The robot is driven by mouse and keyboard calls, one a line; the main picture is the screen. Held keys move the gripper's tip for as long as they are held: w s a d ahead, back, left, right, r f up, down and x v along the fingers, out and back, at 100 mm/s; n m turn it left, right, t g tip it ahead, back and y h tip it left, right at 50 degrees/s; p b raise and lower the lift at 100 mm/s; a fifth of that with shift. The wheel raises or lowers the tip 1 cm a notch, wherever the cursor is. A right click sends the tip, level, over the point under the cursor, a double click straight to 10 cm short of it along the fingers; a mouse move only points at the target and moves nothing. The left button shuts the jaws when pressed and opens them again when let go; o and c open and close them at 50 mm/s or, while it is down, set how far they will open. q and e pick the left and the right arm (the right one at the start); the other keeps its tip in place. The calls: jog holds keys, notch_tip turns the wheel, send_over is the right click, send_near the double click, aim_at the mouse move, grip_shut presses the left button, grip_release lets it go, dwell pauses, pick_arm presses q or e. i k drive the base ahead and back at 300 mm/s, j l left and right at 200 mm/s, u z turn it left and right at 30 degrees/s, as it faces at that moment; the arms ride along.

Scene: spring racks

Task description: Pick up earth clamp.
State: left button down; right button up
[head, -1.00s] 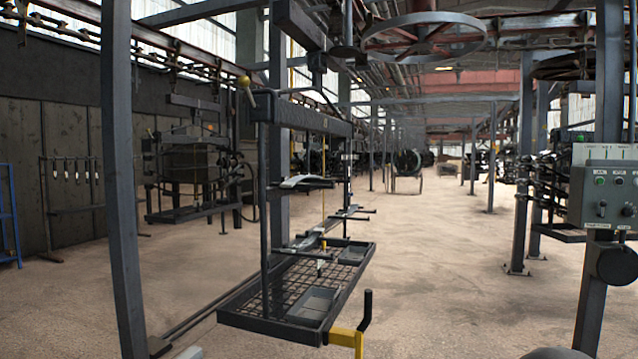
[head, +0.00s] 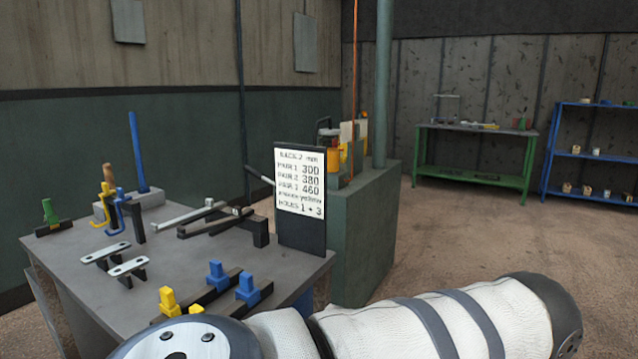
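Nothing in view is plainly an earth clamp. At the left end of the grey workbench (head: 205,265), a small green piece (head: 49,211) stands on a dark block; its shape is too small to tell. Beside it, a yellow hook-shaped piece (head: 101,207) and a blue hook-shaped piece (head: 118,212) stand upright, with an orange-brown piece behind. One of my arms, in a white sleeve with dark bands, crosses the bottom of the head view in front of the bench. Neither of my grippers shows.
The bench also holds blue blocks (head: 216,275), yellow blocks (head: 169,300), metal bars and a number sign (head: 300,195). A green-grey cabinet (head: 362,240) stands right of it. A green table (head: 475,155) and blue shelves (head: 598,150) stand farther back. Floor between is clear.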

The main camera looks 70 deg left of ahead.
aim_at(51, 219)
jog(key=k+u, duration=0.2)
jog(key=u, duration=2.2)
jog(key=l+u, duration=0.15)
jog(key=u, duration=0.35)
jog(key=l+u, duration=0.15)
jog(key=u, duration=0.3)
jog(key=l+u, duration=0.15)
jog(key=u, duration=0.35)
